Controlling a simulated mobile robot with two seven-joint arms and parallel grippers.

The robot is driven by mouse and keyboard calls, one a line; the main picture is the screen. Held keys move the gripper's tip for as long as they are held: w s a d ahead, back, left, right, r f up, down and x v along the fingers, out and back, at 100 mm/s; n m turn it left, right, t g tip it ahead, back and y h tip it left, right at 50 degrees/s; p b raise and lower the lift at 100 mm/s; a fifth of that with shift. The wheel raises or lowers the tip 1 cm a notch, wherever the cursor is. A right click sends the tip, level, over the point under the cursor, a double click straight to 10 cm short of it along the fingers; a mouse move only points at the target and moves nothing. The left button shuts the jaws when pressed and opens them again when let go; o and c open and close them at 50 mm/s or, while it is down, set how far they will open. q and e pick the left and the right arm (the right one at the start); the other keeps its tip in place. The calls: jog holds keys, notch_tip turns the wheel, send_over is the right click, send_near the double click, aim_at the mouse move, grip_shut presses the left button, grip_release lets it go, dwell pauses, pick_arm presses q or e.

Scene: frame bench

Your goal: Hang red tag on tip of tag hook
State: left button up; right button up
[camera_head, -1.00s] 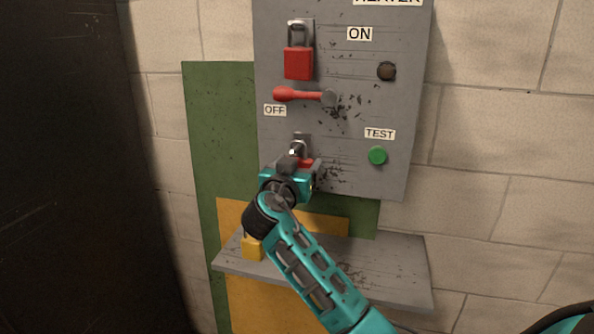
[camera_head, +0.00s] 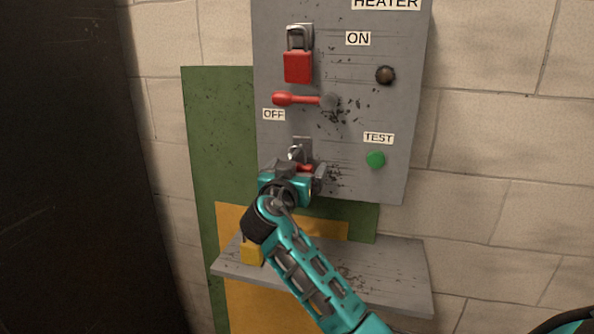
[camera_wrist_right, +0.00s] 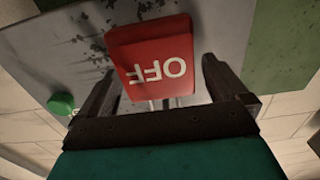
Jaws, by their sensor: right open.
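The red tag (camera_wrist_right: 152,55) fills the middle of the right wrist view, with white OFF lettering upside down. In the head view only a small red part of it (camera_head: 305,168) shows behind my gripper, just below the metal tag hook (camera_head: 297,152) on the grey panel. My right gripper (camera_head: 299,171) is open, with one finger on each side of the tag; gaps show beside it in the wrist view (camera_wrist_right: 157,88). The tag's upper edge and its contact with the hook are hidden, so I cannot tell how it hangs. My left gripper is out of view.
The grey panel (camera_head: 405,125) carries a red padlock (camera_head: 297,67), a red lever (camera_head: 298,99) at OFF, a dark lamp (camera_head: 385,75) and a green TEST button (camera_head: 375,159). A shelf (camera_head: 390,280) below holds a yellow padlock (camera_head: 251,251). Right of the panel is bare wall.

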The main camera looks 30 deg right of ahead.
jog(key=b+v, duration=0.1)
jog(key=v, duration=1.2)
jog(key=s+a+f+n+t+y+p, duration=0.15)
jog(key=f+n+y, duration=0.35)
jog(key=f, duration=0.5)
jog(key=s+a+f+n+g+y, duration=0.1)
jog(key=a+f+n+y, duration=0.3)
jog(key=f, duration=0.6)
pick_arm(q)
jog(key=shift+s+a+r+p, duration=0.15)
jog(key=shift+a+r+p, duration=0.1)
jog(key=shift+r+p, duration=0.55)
pick_arm(e)
jog(key=s+a+f+n+y, duration=0.1)
jog(key=s+f+y, duration=0.2)
jog(key=s+f, duration=0.3)
jog(key=s+a+f+n+g+y, duration=0.1)
jog(key=s+a+f+n+y, duration=0.1)
jog(key=s+f, duration=0.4)
jog(key=s+y, duration=0.1)
jog(key=s, duration=0.3)
jog(key=shift+a+n+y, duration=0.2)
jog(key=shift+n+y, duration=0.1)
jog(key=shift+y, duration=0.1)
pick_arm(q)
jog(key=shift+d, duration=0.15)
